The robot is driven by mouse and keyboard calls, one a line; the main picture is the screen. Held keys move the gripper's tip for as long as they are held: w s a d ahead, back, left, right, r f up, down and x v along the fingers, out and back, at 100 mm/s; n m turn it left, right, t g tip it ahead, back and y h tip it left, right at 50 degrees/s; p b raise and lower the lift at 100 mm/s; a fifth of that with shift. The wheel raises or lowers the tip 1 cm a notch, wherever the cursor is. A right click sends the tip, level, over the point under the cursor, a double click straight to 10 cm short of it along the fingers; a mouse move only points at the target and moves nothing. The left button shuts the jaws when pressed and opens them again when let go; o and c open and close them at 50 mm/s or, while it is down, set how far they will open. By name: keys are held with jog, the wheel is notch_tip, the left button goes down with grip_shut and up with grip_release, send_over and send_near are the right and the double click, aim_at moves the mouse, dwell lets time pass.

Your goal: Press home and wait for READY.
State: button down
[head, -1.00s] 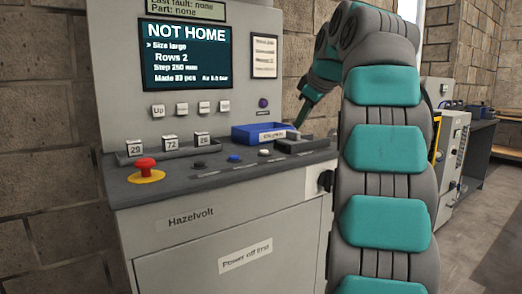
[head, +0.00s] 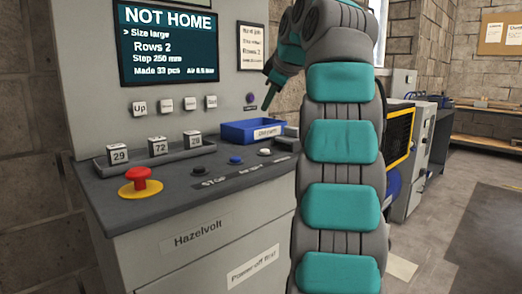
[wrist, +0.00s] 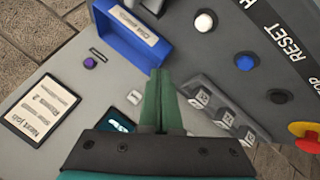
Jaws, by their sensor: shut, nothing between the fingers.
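The console screen (head: 168,42) reads NOT HOME in the head view. On the sloped desk are a dark button by the STOP label, a blue button (head: 236,160) and a white button (head: 265,152). In the wrist view the blue button (wrist: 245,62) is by RESET, and the white button (wrist: 205,21) is by a label starting with H, the rest cut off. My gripper (head: 267,107) points down above the blue bin, apart from the buttons. Its fingers (wrist: 164,74) are shut and empty in the wrist view.
A red mushroom button (head: 139,180) on a yellow base is at the front left. The blue bin (head: 241,137) stands behind the buttons. Number blocks (head: 158,145) sit in a tray at left. The upright panel has a purple button (head: 250,98) and a row including Up (head: 139,107).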

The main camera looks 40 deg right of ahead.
jog(key=shift+f, duration=0.1)
jog(key=b, duration=0.4)
send_over(268, 151)
notch_tip(268, 151, down, 8)
jog(key=shift+r, duration=0.25)
jog(key=shift+f+b, duration=0.5)
jog(key=shift+f, duration=0.05)
dwell(1.7)
jog(key=shift+f+b, duration=0.45)
jog(key=shift+b, duration=0.1)
